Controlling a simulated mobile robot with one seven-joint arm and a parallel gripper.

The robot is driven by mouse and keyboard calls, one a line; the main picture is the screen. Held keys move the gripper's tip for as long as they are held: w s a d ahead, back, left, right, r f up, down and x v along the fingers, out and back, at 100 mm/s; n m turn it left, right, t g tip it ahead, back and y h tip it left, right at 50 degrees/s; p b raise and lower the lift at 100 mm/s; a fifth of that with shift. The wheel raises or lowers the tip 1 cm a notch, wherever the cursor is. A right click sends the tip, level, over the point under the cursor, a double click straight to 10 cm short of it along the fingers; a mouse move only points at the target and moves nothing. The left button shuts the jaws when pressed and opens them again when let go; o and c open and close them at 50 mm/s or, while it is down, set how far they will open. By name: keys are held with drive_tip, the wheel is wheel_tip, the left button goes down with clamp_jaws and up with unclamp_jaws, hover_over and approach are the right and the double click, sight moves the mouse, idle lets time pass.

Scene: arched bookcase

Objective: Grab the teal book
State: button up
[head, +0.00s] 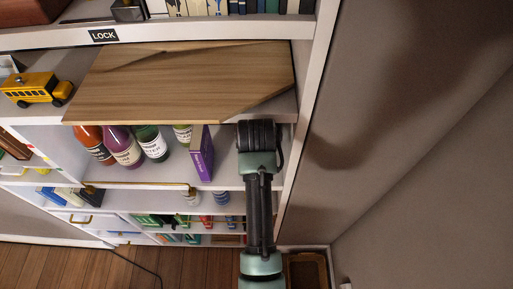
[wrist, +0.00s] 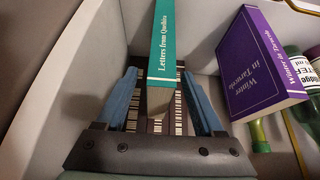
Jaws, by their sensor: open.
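The teal book (wrist: 162,48) stands upright on a white shelf in the wrist view, its spine lettered "Letters from Quelkira" or similar. My gripper (wrist: 160,75) is open, with one blue finger to the left of the book and one to the right. The near end of the book shows between the fingers, with a visible gap on each side. In the head view my arm reaches into the right part of the bookcase. The teal book and my fingers are hidden there behind the arm and the wooden board.
A purple book (wrist: 262,65) stands to the right, with bottles beyond it; it also shows in the head view (head: 202,153). A wooden board (head: 180,80) overhangs this shelf. The bookcase's right side wall (head: 308,90) is close to my arm.

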drive_tip(key=x, duration=0.5)
drive_tip(key=shift+p, duration=0.3)
clamp_jaws()
drive_tip(key=shift+w+r, duration=0.1)
